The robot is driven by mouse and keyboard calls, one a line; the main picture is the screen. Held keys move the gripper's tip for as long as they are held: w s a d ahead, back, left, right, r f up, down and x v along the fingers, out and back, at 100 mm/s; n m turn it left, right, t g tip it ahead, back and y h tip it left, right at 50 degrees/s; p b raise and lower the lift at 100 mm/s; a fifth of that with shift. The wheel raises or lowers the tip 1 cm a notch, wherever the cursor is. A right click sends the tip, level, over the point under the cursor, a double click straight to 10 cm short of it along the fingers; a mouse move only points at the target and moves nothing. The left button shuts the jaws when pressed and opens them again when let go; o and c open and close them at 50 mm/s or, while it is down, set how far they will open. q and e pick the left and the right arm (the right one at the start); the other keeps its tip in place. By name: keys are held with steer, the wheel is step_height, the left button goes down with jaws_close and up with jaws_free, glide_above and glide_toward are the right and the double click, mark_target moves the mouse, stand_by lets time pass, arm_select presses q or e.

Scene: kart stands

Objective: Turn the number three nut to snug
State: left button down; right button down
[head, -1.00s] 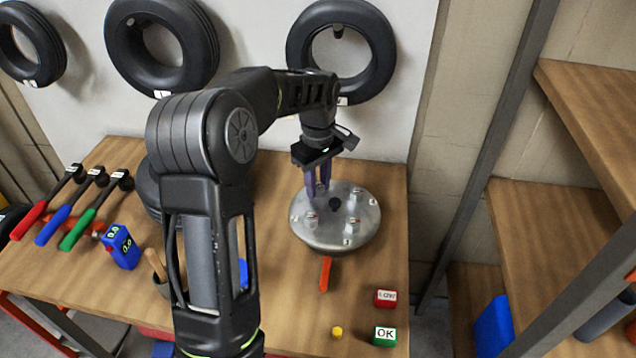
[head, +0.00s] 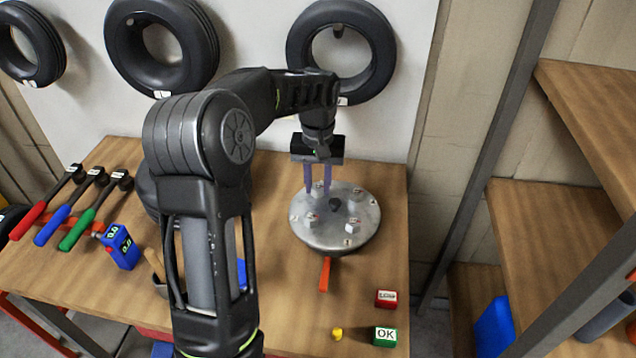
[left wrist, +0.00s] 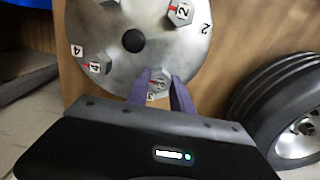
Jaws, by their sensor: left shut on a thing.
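The number three nut (left wrist: 159,80) is a grey hex nut with a red mark, at the near edge of the round metal disc (left wrist: 147,58) in the left wrist view. In the head view, the disc (head: 335,240) sits on the bench, and my left gripper (head: 318,188) points down at its far side. The purple fingers (left wrist: 160,92) stand on both sides of the nut and are shut on it. In the head view the fingers and arm obscure this nut. Nuts two (left wrist: 181,14) and four (left wrist: 97,63) show on the disc, around its dark centre hub (left wrist: 133,41).
An orange handle (head: 325,274) juts from under the disc's front. A red block (head: 386,298), green OK block (head: 385,336) and small yellow piece (head: 337,334) lie at front right. Three wrenches (head: 85,222) and a blue device (head: 121,246) are left. Tyres (head: 374,60) hang behind.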

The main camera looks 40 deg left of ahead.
mark_target(318, 186)
arm_select(q)
steer(key=shift+m, duration=0.3)
steer(key=c, duration=1.1)
jaws_free()
steer(key=shift+r, duration=0.1)
step_height(318, 186, up, 8)
steer(key=shift+f+b, duration=0.15)
steer(key=shift+b, duration=0.3)
